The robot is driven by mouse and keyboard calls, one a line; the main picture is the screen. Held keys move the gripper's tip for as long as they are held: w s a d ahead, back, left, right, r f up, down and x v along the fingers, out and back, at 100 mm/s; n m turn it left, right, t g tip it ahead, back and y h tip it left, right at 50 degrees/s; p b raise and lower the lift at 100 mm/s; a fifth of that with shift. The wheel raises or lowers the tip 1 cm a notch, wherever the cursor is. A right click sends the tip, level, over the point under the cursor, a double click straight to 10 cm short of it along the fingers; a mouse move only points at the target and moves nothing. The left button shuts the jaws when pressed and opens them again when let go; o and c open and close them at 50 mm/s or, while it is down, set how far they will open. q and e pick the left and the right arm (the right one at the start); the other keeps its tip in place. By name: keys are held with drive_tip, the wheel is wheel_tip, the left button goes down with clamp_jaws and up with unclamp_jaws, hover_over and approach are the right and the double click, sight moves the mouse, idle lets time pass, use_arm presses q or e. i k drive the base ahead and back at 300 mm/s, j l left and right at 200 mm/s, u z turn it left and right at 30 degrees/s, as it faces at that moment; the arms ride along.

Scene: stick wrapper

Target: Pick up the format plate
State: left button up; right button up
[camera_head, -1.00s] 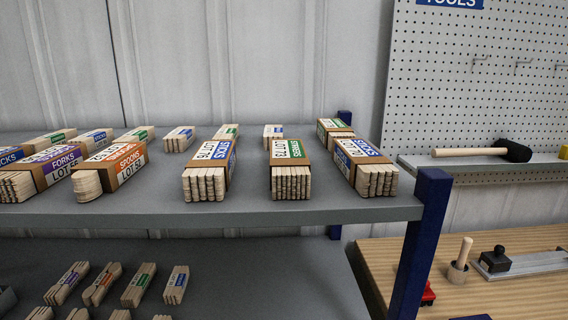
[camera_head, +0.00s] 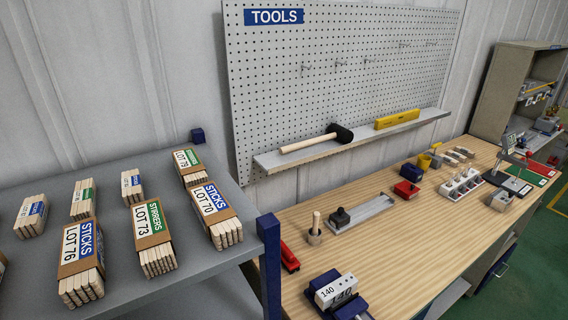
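No part is clearly marked as the format plate. A white block marked 140 (camera_head: 336,291) sits at the bench's near edge, together with dark blue parts (camera_head: 358,309). A flat grey metal piece (camera_head: 368,212) with a black knob (camera_head: 341,216) lies further back on the bench. I cannot tell which of these is the format plate. Neither of my grippers shows in the head view.
The wooden bench (camera_head: 420,228) has bare room in its middle. A shelf (camera_head: 180,281) with banded stick bundles stands at the left, with a blue post (camera_head: 269,262). A mallet (camera_head: 315,139) lies on the pegboard ledge. A wooden peg (camera_head: 315,228) stands on the bench.

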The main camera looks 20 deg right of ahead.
sight(329, 293)
drive_tip(key=z, duration=1)
